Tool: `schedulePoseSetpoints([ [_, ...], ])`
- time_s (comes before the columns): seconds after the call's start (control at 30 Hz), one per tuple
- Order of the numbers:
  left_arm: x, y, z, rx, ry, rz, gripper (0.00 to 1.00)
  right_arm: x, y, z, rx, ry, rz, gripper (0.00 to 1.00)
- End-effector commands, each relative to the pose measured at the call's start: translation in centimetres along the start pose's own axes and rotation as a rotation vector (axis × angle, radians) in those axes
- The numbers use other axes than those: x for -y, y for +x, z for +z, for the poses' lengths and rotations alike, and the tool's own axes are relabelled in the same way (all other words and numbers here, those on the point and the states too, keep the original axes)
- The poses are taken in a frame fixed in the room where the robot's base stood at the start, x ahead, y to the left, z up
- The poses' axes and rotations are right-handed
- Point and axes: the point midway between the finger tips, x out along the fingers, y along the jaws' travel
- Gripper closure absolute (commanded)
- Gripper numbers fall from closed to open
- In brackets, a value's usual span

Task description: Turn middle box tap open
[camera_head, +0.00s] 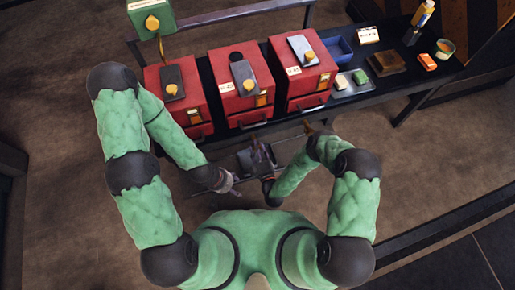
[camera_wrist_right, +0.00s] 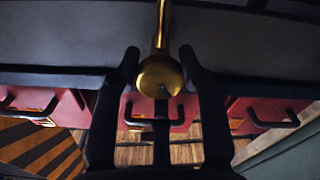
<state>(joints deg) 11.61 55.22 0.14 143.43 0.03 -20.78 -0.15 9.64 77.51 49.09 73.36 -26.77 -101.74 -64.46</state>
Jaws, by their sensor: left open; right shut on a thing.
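The middle red box (camera_head: 220,66) stands on the dark bench between two similar red boxes. My right gripper (camera_head: 257,147) is in front of the bench, on the near side of the middle box. In the right wrist view its fingers (camera_wrist_right: 160,62) are shut on a brass piece (camera_wrist_right: 161,75) with a round end and a rod running upward. I cannot tell what it belongs to. My left gripper (camera_head: 230,183) is open, lower and nearer me.
The left red box (camera_head: 194,76) and right red box (camera_head: 280,48) carry similar plates and knobs. A green box (camera_head: 140,18) stands at the back left. A blue tray (camera_head: 338,48), a brown block (camera_head: 384,62) and small items lie on the bench's right. Open floor lies in front.

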Motion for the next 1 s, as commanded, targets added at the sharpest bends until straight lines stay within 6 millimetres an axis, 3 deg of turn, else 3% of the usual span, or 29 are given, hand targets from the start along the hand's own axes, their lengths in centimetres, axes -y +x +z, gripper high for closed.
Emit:
schedulePoseSetpoints([
  [0.6, 0.6, 1.7, -0.1, 0.0, 0.0, 0.0, 0.39, 0.3, 0.3, -0.4, -0.019, -0.581, 0.003, 0.91],
  [1.0, 0.9, 2.6, -0.1, 0.0, 0.0, 0.0, 0.39, 0.6, 0.2, -0.2, -0.017, -0.856, -0.001, 0.91],
])
